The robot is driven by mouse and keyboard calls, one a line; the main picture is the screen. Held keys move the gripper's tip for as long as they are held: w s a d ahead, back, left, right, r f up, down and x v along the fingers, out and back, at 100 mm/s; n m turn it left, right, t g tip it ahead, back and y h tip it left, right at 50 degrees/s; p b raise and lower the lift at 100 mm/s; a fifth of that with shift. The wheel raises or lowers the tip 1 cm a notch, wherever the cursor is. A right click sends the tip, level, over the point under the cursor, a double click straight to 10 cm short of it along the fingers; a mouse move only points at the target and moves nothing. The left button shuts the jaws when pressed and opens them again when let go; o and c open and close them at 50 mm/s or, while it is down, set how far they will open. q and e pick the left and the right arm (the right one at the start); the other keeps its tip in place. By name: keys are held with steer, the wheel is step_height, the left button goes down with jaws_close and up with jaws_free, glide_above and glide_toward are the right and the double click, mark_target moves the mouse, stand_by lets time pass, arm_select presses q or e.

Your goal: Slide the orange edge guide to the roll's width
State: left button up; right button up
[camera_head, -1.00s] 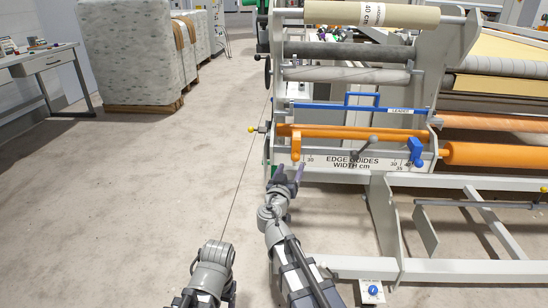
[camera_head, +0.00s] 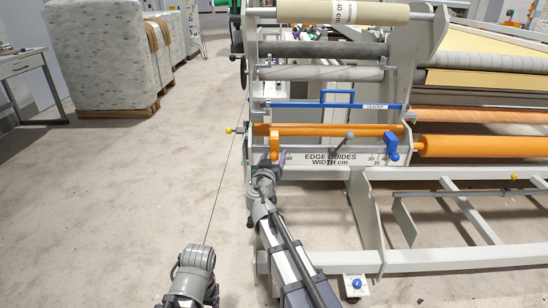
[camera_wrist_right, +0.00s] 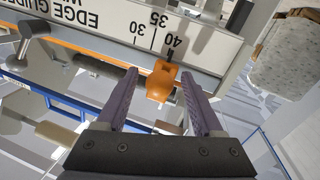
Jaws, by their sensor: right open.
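The orange edge guide (camera_head: 274,144) hangs at the left end of the orange bar, above the printed width scale. In the right wrist view the orange guide (camera_wrist_right: 161,82) lies between my right gripper's two purple fingers, next to the 40 mark. My right gripper (camera_head: 268,160) is open just below and in front of the guide; contact cannot be told. The beige roll (camera_head: 375,12), labelled 40 cm, sits at the top of the frame. A blue edge guide (camera_head: 391,145) is at the right end of the scale.
A grey lever (camera_head: 342,143) stands between the guides, in front of the orange bar (camera_head: 325,130). A blue rail (camera_head: 335,105) and grey rollers (camera_head: 325,49) are above. The scale plate (camera_head: 331,160) reads EDGE GUIDES WIDTH cm. Floor to the left is open.

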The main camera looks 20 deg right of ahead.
steer(key=shift+c, duration=0.2)
jaws_close()
stand_by(0.3)
stand_by(0.8)
